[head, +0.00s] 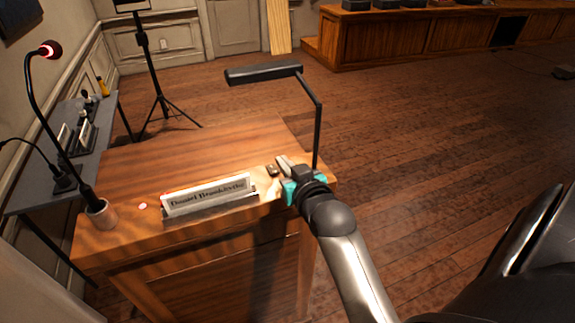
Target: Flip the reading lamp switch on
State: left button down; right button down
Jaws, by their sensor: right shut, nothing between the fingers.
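The black reading lamp (318,125) stands at the right end of the wooden desk, with its long flat head (263,73) reaching left above the desktop. A small dark block (272,170) lies on the desktop near the lamp's foot; it looks like the switch, but its on or off position is too small to tell. My right gripper (281,161), with teal parts at its base, is shut and empty. Its fingertips are just right of the small block; I cannot tell whether they touch it. The gripper partly hides the lamp's foot. My left gripper is not in view.
A name plate (207,195) stands at the desk's front edge, left of my gripper. A gooseneck microphone (100,210) stands at the desk's left corner. A side table (40,195) with small gear is at left. The desktop (215,152) behind the name plate is clear.

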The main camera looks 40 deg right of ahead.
jog(key=shift+v, duration=0.95)
jog(key=shift+r, duration=0.15)
